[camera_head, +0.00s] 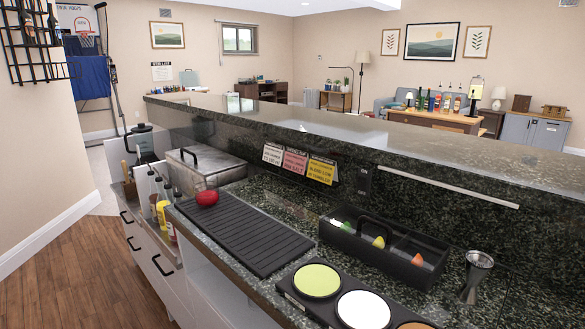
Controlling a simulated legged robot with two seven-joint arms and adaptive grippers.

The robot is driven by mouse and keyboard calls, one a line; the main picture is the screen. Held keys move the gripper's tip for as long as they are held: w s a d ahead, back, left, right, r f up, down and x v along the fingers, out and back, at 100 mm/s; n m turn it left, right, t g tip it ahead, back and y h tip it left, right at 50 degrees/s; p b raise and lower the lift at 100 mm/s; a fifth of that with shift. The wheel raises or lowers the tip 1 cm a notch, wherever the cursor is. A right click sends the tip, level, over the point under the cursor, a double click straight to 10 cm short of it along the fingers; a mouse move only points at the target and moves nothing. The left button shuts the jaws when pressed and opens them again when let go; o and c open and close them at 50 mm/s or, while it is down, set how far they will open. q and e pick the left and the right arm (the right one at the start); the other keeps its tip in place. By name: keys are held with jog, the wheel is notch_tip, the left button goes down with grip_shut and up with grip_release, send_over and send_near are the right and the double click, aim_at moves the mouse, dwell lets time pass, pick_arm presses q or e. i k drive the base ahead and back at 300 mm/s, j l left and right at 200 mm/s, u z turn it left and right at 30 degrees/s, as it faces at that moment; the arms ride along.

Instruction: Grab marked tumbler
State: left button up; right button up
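I cannot make out a marked tumbler in the head view. A metal jigger-shaped cup (475,276) stands upright on the lower counter at the right; no mark on it can be made out. Neither of my grippers shows in this view. Three small text cards, white (273,154), pink (295,161) and yellow (322,169), stand against the counter's back wall; their text is too small to read surely.
A black ribbed mat (245,232) lies on the counter, with a red round object (207,197) at its far end. A black caddy (385,249) holds coloured pieces. A tray of round colour dishes (317,281) sits in front. A raised granite ledge (400,145) runs behind.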

aim_at(206, 185)
jog(key=i+j, duration=0.25)
jog(key=i+j+z, duration=0.1)
jog(key=j, duration=0.35)
jog(key=i+j+z, duration=0.1)
jog(key=i+j, duration=0.45)
jog(key=j, duration=0.15)
jog(key=i+j+z, duration=0.1)
jog(key=j, duration=0.3)
jog(key=i+j+z, duration=0.1)
jog(key=j, duration=0.3)
jog(key=i+j, duration=0.25)
jog(key=j, duration=0.15)
jog(key=i+j+z, duration=0.15)
jog(key=j, duration=0.25)
jog(key=i+j+z, duration=0.1)
jog(key=j, duration=0.35)
jog(key=i+j, duration=0.2)
jog(key=j, duration=0.25)
jog(key=i+j+z, duration=0.15)
jog(key=j, duration=0.25)
jog(key=i+j+z, duration=0.1)
jog(key=j, duration=0.35)
jog(key=j+z, duration=0.1)
jog(key=j, duration=1.05)
jog(key=z, duration=1.4)
jog(key=k+l, duration=0.05)
